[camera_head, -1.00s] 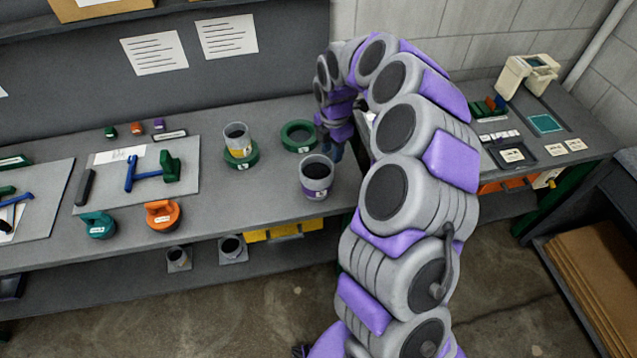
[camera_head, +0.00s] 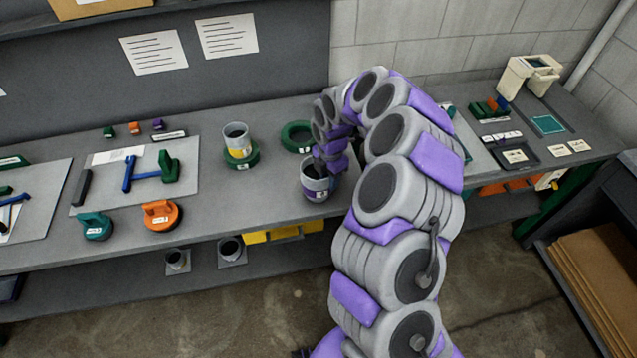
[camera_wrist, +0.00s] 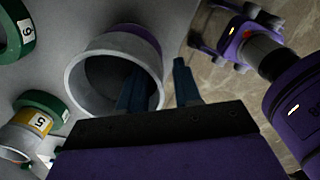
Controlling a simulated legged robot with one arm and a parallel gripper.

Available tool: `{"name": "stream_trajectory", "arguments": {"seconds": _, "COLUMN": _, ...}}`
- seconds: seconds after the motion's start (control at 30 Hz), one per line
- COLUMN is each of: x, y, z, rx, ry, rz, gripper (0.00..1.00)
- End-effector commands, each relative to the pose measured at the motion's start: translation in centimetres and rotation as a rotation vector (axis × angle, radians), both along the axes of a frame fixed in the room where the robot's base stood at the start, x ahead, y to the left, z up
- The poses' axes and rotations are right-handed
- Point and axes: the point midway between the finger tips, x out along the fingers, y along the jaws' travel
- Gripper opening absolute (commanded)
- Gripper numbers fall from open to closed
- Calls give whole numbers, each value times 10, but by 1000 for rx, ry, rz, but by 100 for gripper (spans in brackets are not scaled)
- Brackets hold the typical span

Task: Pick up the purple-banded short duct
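The purple-banded short duct (camera_head: 315,190) stands upright near the bench's front edge, a grey open cylinder with a purple band low on its side. In the wrist view its rim (camera_wrist: 78,68) and dark opening face the camera. My gripper (camera_head: 330,165) is over the duct's right side in the head view. In the wrist view my gripper (camera_wrist: 158,72) shows two blue fingers apart, one over the opening and one outside the wall, with the rim between them. Contact with the wall cannot be told.
A yellow-banded duct (camera_head: 236,136) stands on a green ring (camera_head: 240,161) to the left. An empty green ring (camera_head: 297,136) lies just behind the purple-banded duct. An orange-handled suction cup (camera_head: 162,214) and a teal one (camera_head: 96,225) sit further left.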

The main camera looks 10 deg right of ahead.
Motion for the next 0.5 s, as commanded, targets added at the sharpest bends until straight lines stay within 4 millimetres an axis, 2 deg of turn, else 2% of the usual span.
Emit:
{"name": "stream_trajectory", "arguments": {"seconds": 0.17, "x": 0, "y": 1, "z": 0, "rx": 1, "ry": 2, "rz": 1, "gripper": 33}}
{"name": "stream_trajectory", "arguments": {"seconds": 0.5, "x": 0, "y": 0, "z": 0, "rx": 2, "ry": 2, "rz": 0, "gripper": 0}}
